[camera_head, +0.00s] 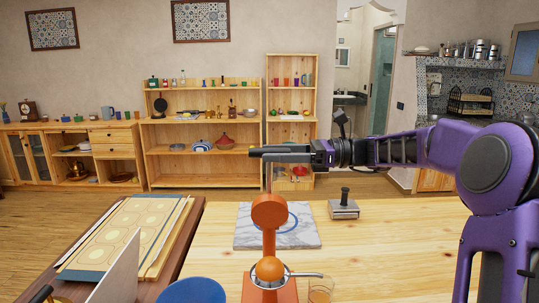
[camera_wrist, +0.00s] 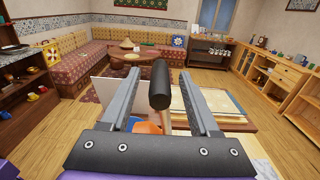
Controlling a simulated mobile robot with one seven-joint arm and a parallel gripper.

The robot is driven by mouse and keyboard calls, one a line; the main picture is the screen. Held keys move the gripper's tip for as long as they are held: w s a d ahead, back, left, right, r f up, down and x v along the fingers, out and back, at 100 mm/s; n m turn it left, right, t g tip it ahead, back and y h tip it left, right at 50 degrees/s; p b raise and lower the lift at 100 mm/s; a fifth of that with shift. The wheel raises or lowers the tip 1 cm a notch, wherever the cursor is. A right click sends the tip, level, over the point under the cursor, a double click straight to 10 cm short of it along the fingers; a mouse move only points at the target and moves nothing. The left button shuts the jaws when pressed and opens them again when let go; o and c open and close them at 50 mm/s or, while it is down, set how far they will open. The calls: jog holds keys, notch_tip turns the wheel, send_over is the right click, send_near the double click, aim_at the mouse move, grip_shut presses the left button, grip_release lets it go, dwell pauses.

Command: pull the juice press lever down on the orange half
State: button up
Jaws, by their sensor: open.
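The orange juice press (camera_head: 269,228) stands on the light wood table, its lever raised. My gripper (camera_head: 268,151) is high above the press, reaching in from the right. In the wrist view my gripper (camera_wrist: 160,82) is open, one finger on each side of the lever's black handle (camera_wrist: 159,88). I cannot tell whether either finger touches it. In the head view my gripper mostly hides the handle.
A marble board (camera_head: 248,238) lies behind. A metal tamper-like tool (camera_head: 344,208) stands further back. A white panel (camera_head: 118,272) stands at the left. The table's right part is clear.

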jog(key=shift+a, duration=0.7)
grip_shut()
dwell(1.0)
